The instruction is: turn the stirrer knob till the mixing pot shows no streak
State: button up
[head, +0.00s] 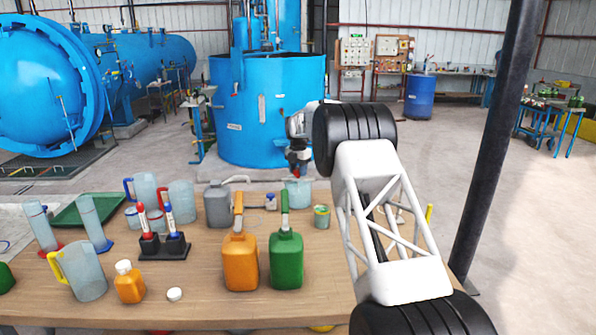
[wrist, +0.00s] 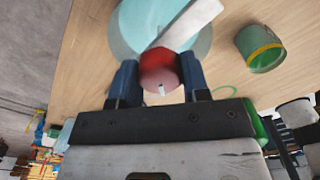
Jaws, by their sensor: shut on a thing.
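The mixing pot (head: 297,192) is a pale blue, see-through vessel at the back of the table, in the middle of the head view. In the wrist view the pot (wrist: 132,30) lies at the top, with a white bar (wrist: 190,22) across it. The red stirrer knob (wrist: 160,70) has a small white mark. My gripper (wrist: 158,82) has its two blue fingers closed on either side of the knob. In the head view my gripper (head: 298,168) points down over the pot. I cannot make out a streak; the bar and knob hide part of the pot.
A small green jar with a yellow band (head: 321,217) stands just right of the pot. Orange (head: 240,262) and green (head: 286,260) jugs stand in front. A grey can (head: 217,206), marker stand (head: 164,246) and beakers are left. Bare tabletop shows around the pot.

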aim_at(298, 169)
jog(key=n, duration=0.5)
jog(key=shift+r, duration=0.1)
dwell(0.3)
jog(key=o, duration=0.9)
jog(key=shift+r, duration=3.85)
